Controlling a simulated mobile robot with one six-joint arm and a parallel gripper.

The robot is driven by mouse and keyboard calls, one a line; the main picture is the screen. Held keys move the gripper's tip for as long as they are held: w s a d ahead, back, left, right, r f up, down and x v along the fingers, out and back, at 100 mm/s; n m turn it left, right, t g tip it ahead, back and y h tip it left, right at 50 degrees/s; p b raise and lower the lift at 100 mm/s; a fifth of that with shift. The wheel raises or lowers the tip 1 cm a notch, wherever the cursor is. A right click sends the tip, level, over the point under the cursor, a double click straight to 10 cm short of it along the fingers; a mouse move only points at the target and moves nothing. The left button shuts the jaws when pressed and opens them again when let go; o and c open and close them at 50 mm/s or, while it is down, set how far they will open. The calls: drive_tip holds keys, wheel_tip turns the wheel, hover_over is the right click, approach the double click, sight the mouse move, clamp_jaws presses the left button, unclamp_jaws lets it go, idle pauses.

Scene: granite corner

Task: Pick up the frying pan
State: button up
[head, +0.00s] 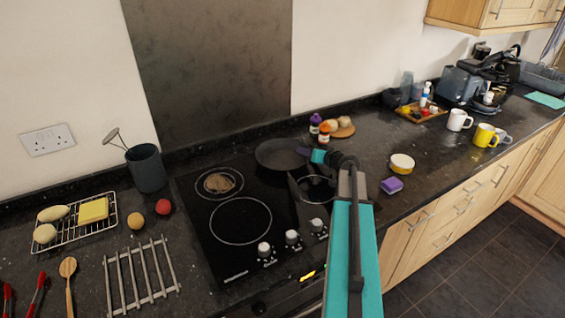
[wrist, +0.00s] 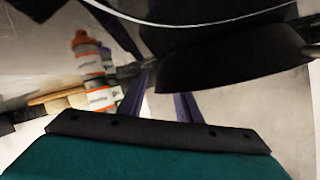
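The dark frying pan (head: 278,153) sits flat at the back right of the black hob. My gripper (head: 304,151) is at the pan's right side, close to its rim, with its teal body to the right. In the wrist view the pan (wrist: 228,62) fills the upper right, and a short dark stretch, seemingly its handle, runs left from it. My gripper's two purple fingers (wrist: 163,98) stand apart with a pale gap between them. I see nothing held. Whether the fingers touch the handle or pan, I cannot tell.
Orange- and purple-capped bottles (head: 324,133) and a board of round foods (head: 340,127) stand just behind my gripper. A utensil pot (head: 147,168) stands left of the hob.

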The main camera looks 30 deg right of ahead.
clamp_jaws()
drive_tip(key=shift+r, duration=0.1)
idle(0.5)
drive_tip(key=shift+r+b, duration=0.9)
drive_tip(key=shift+r, duration=0.55)
drive_tip(key=s+a+b, duration=0.1)
drive_tip(key=s, duration=0.3)
drive_tip(key=s+r+b, duration=0.1)
drive_tip(key=s+b, duration=0.1)
drive_tip(key=s, duration=0.3)
drive_tip(key=s+a+b, duration=0.1)
drive_tip(key=s, duration=0.3)
drive_tip(key=shift+s+a+r+b, duration=0.2)
drive_tip(key=shift+a+r+b, duration=0.15)
drive_tip(key=shift+b, duration=0.85)
drive_tip(key=shift+s+f+b, duration=0.1)
drive_tip(key=shift+s+b, duration=0.05)
drive_tip(key=shift+b, duration=0.25)
drive_tip(key=s+b, duration=0.1)
drive_tip(key=b, duration=0.3)
drive_tip(key=shift+s+a+b, duration=0.15)
drive_tip(key=shift+s+b, duration=0.15)
drive_tip(key=shift+s, duration=0.05)
